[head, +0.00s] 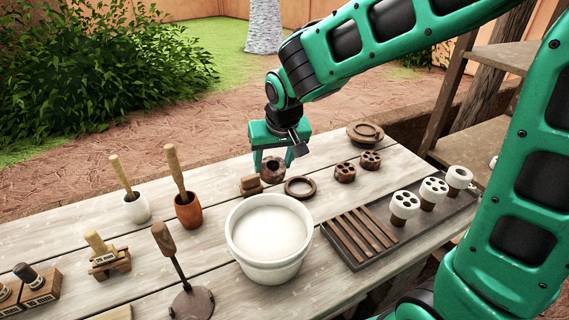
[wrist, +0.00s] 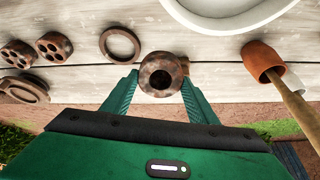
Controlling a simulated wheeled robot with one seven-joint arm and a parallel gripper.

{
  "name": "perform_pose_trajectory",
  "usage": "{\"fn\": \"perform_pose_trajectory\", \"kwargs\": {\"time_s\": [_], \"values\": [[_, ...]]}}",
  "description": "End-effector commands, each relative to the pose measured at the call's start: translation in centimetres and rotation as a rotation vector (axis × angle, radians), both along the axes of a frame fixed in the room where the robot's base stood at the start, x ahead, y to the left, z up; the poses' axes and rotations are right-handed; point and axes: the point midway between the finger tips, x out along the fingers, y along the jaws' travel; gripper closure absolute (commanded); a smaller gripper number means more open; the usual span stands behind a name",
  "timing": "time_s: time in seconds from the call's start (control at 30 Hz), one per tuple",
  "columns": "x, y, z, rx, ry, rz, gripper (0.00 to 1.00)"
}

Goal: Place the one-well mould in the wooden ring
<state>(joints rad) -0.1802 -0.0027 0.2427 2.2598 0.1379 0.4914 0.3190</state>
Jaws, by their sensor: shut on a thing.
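The one-well mould (head: 272,174) is a brown, mottled round piece with a single hole. My gripper (head: 272,164) is shut on it, with one finger on each side, at or just above the table; I cannot tell which. In the wrist view the mould (wrist: 160,60) shows its well from above, between the fingertips (wrist: 160,82). The wooden ring (head: 314,187) is a flat, dark, empty ring on the table, just right of the mould. In the wrist view the ring (wrist: 105,43) lies to the mould's left, apart from it.
A small wooden block (head: 251,186) is close beside the mould. A large white bucket (head: 270,270) stands in front of the ring. Two several-holed brown moulds (head: 345,172) and a round wooden piece (head: 365,131) lie right. A dark tray (head: 455,218) holds white-topped pieces.

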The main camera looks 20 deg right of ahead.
Motion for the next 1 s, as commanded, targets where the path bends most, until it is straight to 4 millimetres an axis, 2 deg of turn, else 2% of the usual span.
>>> {"fn": "perform_pose_trajectory", "kwargs": {"time_s": [0.2,0.57,0.73,1.0], "values": [[-0.4,1.0,0.5,-0.005,0.039,-0.004,0.80],[-0.8,0.6,0.1,-0.038,0.260,-0.017,0.80],[0.0,-1.1,-1.1,-0.041,0.283,-0.021,0.80],[2.7,-5.6,-4.3,-0.041,0.281,-0.021,0.80]]}}
